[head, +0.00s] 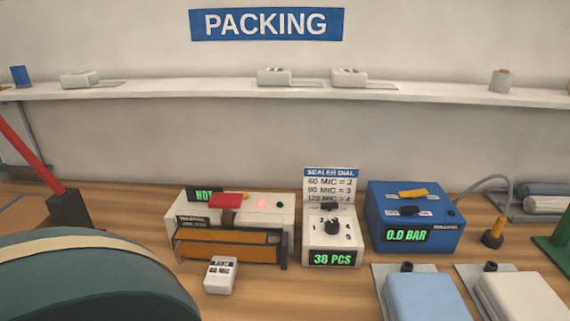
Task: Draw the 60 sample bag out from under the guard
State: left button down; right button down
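A small white block (220,277) with a label that seems to read "60 MIC" lies just in front of the guard's lower edge. No separate bag can be made out under the guard; what lies behind it is hidden. Neither of my grippers is in view.
A sealer dial unit (330,242) reading "38 PCS" and a blue box (415,213) reading "0.0 BAR" stand to the right. A large dark green roll with a beige band (85,280) fills the lower left. Blue (428,297) and white (520,297) pads lie lower right.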

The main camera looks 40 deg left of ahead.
aim_at(220, 278)
jog(key=u, duration=1.85)
